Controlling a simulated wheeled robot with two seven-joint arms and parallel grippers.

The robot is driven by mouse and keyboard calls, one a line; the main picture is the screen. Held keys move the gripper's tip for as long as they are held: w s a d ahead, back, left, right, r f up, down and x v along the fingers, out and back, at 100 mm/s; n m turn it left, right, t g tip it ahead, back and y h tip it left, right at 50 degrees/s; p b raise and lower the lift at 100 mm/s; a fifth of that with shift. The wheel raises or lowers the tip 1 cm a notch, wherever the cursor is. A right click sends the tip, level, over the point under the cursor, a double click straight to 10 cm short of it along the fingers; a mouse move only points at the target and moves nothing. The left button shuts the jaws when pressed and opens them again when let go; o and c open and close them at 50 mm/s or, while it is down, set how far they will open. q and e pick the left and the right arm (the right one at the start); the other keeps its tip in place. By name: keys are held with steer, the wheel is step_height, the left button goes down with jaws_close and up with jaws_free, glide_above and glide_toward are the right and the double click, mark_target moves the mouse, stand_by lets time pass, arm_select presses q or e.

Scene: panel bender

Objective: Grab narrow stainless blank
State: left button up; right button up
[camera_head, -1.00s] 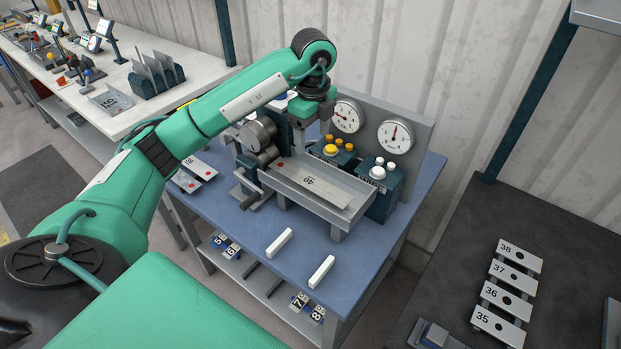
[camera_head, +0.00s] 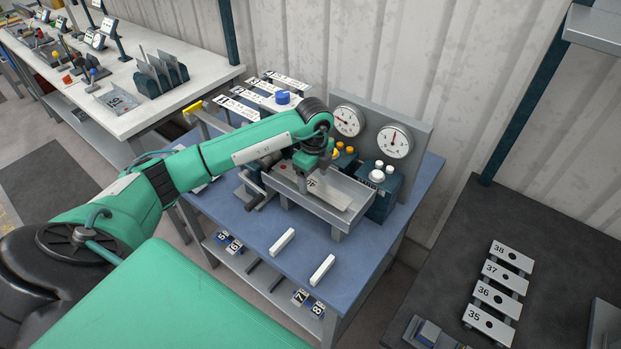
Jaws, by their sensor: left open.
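A narrow metal blank (camera_head: 335,195) with a printed number and a red dot lies lengthwise in the grey tray (camera_head: 350,212) of the bender on the blue table. My left gripper (camera_head: 302,184) points down over the left part of this blank. It is open, and its fingers hide part of the number. I cannot tell whether the fingertips touch the blank. My left forearm hides the bender's rollers and part of its left side. My right gripper is not in view.
Two gauges (camera_head: 394,140) on a grey panel stand behind the tray. A button box (camera_head: 381,182) with white knobs is at its right. Two white bars (camera_head: 322,270) lie on the clear front of the blue table (camera_head: 262,225). Several numbered plates (camera_head: 497,295) lie on the dark right table.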

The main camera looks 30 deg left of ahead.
arm_select(q)
steer(key=shift+f, duration=0.3)
steer(key=c, duration=1.1)
